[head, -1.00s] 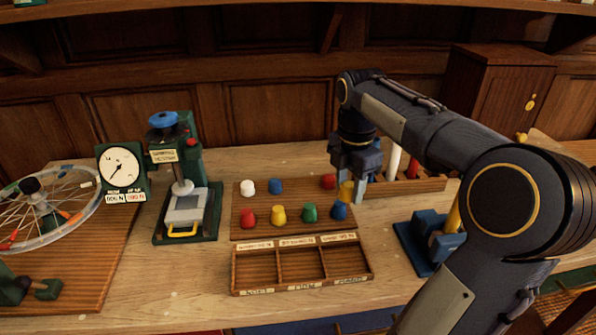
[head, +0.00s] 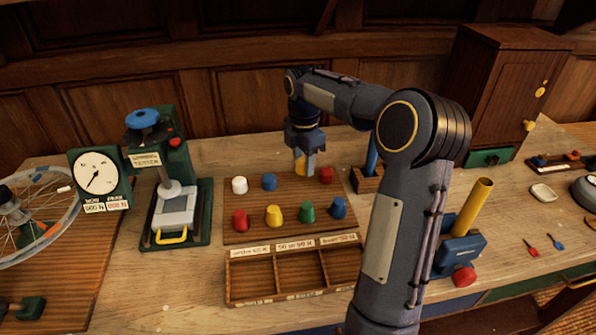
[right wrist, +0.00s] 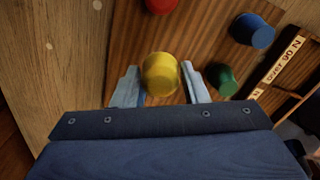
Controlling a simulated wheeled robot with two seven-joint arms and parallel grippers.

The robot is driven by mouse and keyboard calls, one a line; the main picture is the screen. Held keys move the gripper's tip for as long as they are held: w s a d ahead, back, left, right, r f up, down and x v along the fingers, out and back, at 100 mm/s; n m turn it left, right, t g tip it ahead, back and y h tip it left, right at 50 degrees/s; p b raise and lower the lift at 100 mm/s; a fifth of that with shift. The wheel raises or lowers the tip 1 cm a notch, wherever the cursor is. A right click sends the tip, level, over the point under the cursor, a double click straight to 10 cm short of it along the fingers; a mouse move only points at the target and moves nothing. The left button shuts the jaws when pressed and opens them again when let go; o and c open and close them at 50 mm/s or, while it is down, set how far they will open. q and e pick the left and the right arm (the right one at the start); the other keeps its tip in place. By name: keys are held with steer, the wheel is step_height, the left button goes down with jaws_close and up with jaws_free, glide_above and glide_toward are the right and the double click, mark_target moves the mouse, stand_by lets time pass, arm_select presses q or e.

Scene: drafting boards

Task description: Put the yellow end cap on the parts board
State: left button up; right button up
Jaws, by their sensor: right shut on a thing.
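The parts board (head: 236,205) is a flat wooden board in the middle of the bench, with caps in two rows. My right gripper (head: 303,168) is over its back row, between a blue cap (head: 269,181) and a red cap (head: 326,175). It is shut on a yellow end cap (head: 311,164); in the right wrist view the yellow end cap (right wrist: 160,74) sits between the two fingers (right wrist: 160,88). I cannot tell whether its base touches the board. A second yellow cap (head: 274,215) stands in the front row. My left gripper is not in view.
A white cap (head: 239,185), red cap (head: 240,220), green cap (head: 307,211) and blue cap (head: 338,207) also stand on the board. A compartment tray (head: 290,297) lies in front, a press (head: 175,205) left, and a blue holder with a yellow tube (head: 474,207) right.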

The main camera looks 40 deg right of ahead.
mark_target(298, 183)
steer(key=shift+w+f, duration=1)
steer(key=shift+f, duration=0.25)
steer(key=shift+w+f, duration=0.1)
steer(key=shift+f, duration=1.5)
steer(key=shift+f, duration=0.15)
steer(key=o, duration=1)
